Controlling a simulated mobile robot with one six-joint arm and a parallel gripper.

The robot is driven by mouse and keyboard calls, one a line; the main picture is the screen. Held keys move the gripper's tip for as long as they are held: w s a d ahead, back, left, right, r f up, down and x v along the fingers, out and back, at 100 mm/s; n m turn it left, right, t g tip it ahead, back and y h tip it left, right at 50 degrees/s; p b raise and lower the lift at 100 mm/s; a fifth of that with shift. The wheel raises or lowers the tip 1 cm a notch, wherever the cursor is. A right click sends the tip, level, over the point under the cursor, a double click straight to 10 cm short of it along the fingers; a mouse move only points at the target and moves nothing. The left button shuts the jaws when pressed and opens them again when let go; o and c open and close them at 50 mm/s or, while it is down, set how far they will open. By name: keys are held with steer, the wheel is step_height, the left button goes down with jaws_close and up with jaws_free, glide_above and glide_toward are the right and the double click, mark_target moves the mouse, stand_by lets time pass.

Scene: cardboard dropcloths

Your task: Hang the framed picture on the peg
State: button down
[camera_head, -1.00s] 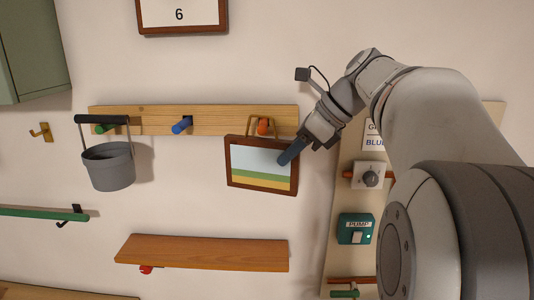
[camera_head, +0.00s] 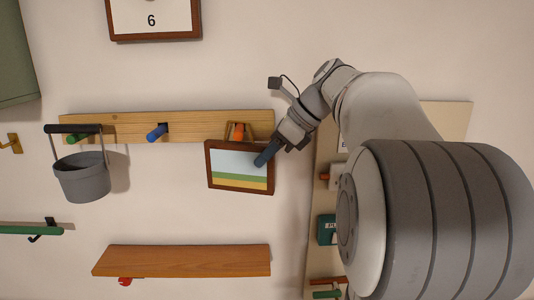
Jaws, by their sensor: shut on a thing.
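The framed picture (camera_head: 232,177) has a dark wooden frame and a landscape of pale sky, green and yellow. It is in front of the right end of the wooden peg rail, tilted a little down to the right. My gripper (camera_head: 264,155) is shut on its upper right side. The orange peg (camera_head: 238,132) shows just above the frame's top edge, within the outline of the picture's hanger (camera_head: 228,131). I cannot tell whether the hanger rests on the peg or is only in front of it.
The wooden rail (camera_head: 200,126) also bears a blue peg (camera_head: 157,132) and a green peg (camera_head: 77,138). A grey bucket (camera_head: 83,178) hangs at left. A wooden shelf (camera_head: 180,260) is below. A panel with controls (camera_head: 447,118) stands right, partly behind my arm.

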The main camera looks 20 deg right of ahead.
stand_by(0.4)
steer(key=c, duration=1.2)
jaws_free()
